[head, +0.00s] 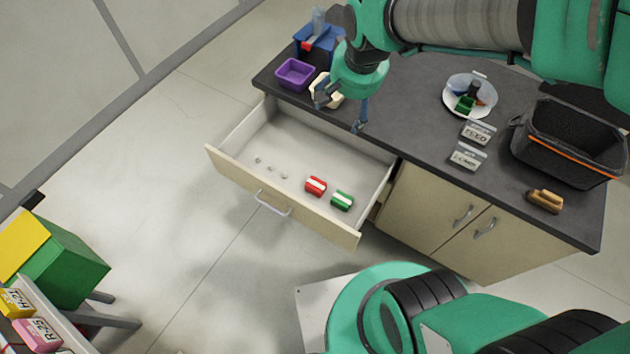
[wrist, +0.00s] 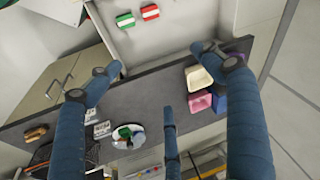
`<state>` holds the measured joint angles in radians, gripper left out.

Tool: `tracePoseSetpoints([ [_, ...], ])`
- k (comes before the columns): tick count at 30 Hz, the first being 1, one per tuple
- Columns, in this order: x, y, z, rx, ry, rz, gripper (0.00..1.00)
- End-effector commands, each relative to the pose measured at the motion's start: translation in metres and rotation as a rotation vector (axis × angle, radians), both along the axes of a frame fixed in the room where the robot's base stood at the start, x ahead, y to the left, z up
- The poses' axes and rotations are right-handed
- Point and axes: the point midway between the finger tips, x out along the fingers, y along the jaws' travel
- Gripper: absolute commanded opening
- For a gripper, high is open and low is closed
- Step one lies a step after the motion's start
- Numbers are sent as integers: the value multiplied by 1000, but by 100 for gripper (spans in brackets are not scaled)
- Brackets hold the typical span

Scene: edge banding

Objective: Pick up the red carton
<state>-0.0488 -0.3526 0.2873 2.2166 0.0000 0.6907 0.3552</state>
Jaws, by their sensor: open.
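The red carton (head: 316,186) with a white band lies in the open drawer (head: 240,155), near its front right part. A green carton (head: 342,200) with a white band lies just to its right. In the wrist view the red carton (wrist: 150,12) is at the top, beside the green carton (wrist: 125,20). My gripper (head: 342,112) is above the worktop's front edge, behind the drawer and well apart from the red carton. Its fingers are spread wide and empty, and they also show in the wrist view (wrist: 165,85).
The drawer also holds several small round items (head: 270,169). On the dark worktop (head: 410,110) are a purple bin (head: 295,74), a cream bin (head: 325,90), a plate (head: 482,108), label cards (head: 467,155), a black basket (head: 568,145) and a brown brush (head: 545,200). The drawer's left half is mostly clear.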

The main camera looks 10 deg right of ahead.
Motion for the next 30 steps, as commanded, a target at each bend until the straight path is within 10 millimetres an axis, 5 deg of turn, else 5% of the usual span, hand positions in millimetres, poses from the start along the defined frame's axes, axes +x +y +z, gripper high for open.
tracePoseSetpoints([
  [15,77,23,-153,47,145,-208,80],
  [30,92,42,-331,58,267,-412,80],
])
